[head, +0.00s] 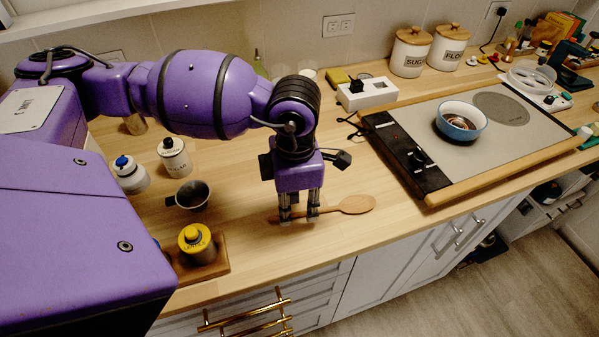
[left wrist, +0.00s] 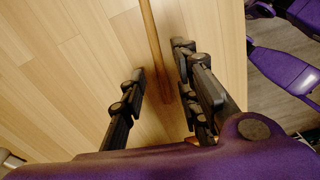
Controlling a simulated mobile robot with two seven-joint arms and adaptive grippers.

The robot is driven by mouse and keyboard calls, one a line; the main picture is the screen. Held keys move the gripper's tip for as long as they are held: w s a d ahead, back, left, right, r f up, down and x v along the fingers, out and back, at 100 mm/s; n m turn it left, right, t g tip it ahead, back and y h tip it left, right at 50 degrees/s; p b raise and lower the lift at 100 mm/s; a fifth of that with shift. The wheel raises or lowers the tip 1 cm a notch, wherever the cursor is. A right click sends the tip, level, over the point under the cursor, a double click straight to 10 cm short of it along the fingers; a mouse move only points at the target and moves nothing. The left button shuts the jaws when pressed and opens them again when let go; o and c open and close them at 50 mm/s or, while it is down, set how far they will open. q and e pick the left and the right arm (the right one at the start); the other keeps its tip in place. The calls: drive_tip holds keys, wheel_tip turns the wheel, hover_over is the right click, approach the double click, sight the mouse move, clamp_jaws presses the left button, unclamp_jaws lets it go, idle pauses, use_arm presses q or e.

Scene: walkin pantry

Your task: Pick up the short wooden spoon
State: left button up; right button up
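The short wooden spoon (head: 357,204) lies on the wooden counter near its front edge, its bowl to the right and its handle running left. My left gripper (head: 299,214) points down over the handle, and its fingers hide part of it. In the left wrist view the spoon's handle (left wrist: 155,42) runs between the spread fingers of my left gripper (left wrist: 160,64), nearer the right-hand fingers. The gripper is open; whether a finger touches the handle I cannot tell. My right gripper is not in view.
A cooktop (head: 440,165) with a blue bowl (head: 461,121) stands to the right. A metal cup (head: 192,196) and a yellow-lidded jar (head: 197,244) on a wooden board stand to the left. A white device (head: 367,94) sits behind. Counter around the spoon is clear.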

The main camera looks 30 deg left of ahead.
use_arm(q)
drive_tip(key=shift+w+f, duration=0.1)
drive_tip(key=shift+f, duration=0.65)
clamp_jaws()
drive_tip(key=shift+r, duration=0.15)
